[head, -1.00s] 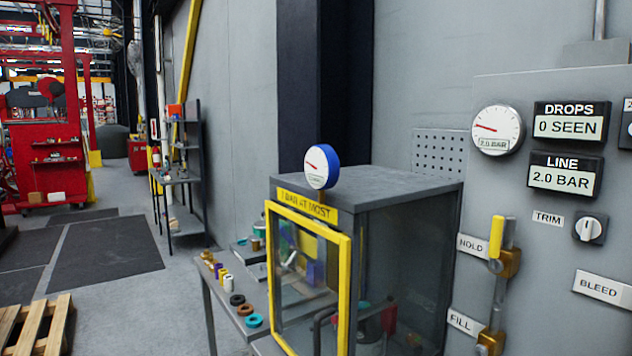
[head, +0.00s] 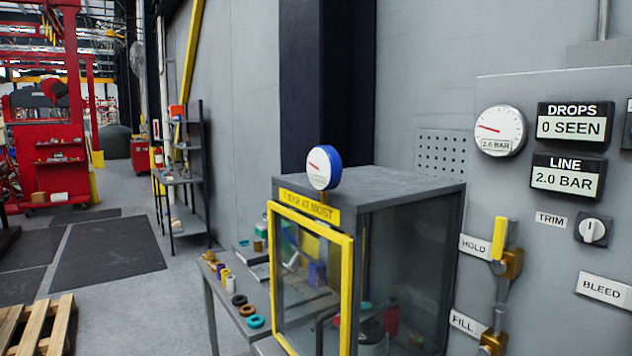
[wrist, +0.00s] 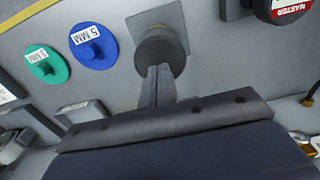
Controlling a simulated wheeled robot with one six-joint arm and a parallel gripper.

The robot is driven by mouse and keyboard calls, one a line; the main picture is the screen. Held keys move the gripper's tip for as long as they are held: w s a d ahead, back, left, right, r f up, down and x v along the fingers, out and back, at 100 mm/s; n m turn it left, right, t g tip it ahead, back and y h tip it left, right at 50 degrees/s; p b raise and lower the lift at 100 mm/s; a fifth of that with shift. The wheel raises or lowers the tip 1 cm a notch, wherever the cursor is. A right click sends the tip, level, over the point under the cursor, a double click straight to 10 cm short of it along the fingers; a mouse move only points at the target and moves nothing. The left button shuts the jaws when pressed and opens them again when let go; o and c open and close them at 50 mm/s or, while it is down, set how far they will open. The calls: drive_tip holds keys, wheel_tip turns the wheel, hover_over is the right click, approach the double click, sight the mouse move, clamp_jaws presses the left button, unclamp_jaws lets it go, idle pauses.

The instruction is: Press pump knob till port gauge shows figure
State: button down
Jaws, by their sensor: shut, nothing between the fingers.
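In the wrist view, my gripper (wrist: 158,82) is shut and empty. Its fingertips point at a dark round knob (wrist: 162,45) on a grey square plate and overlap its lower edge; I cannot tell whether they touch. No label on this knob is visible. In the head view, a white round gauge (head: 499,131) on the wall panel reads 2.0 BAR. A second, blue-rimmed gauge (head: 322,168) stands on the cabinet top; its figure is too small to read. No label shows which is the port gauge. My gripper is not in the head view.
The wall panel carries a DROPS display (head: 573,122) at 0 SEEN, a LINE display (head: 568,176) at 2.0 BAR and a TRIM dial (head: 593,230). Blue 5 MM (wrist: 93,46) and green 3 MM (wrist: 47,66) discs sit left of the knob. The glazed cabinet (head: 415,185) has a yellow-framed door.

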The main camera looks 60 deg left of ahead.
drive_tip(key=shift+f, duration=0.25)
drive_tip(key=shift+f+b, duration=2.25)
drive_tip(key=shift+f, duration=0.85)
drive_tip(key=shift+r, duration=0.1)
drive_tip(key=shift+r+p, duration=3.05)
drive_tip(key=shift+r, duration=0.25)
